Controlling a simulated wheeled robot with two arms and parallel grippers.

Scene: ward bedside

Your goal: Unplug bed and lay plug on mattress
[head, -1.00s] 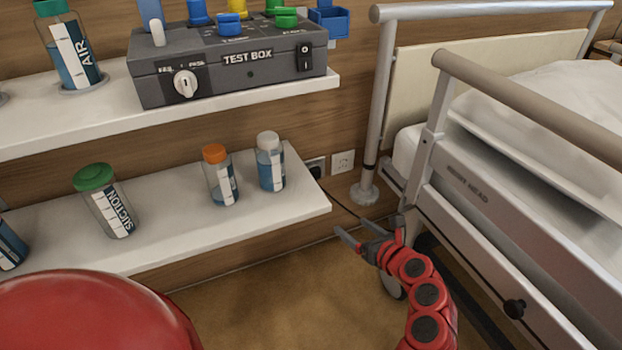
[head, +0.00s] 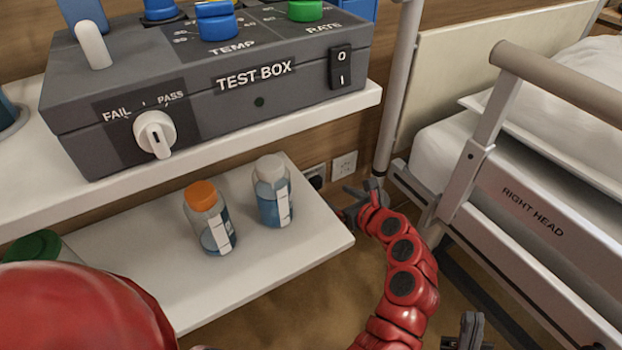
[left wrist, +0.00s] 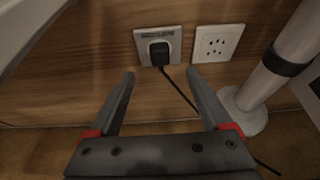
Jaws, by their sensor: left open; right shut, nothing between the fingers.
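The black plug (left wrist: 159,52) sits in the left wall socket (left wrist: 146,37) in the left wrist view, its dark cord running down to the right. In the head view, the plug (head: 316,175) is partly hidden behind the lower shelf. My left gripper (head: 354,200) is open and empty near the wall; in the left wrist view its fingers (left wrist: 163,82) point at the wall, apart from the plug, below it and on both sides. My right gripper (head: 463,332) is shut and empty at the bottom edge of the head view. The bed's white mattress (head: 441,146) is at the right.
A second, empty wall socket (head: 344,165) is beside the plug's. The lower shelf (head: 300,232) with bottles is close left of my left gripper. The test box (head: 230,95) is above. A bed post (left wrist: 262,85) and bed rail (head: 575,98) are to the right.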

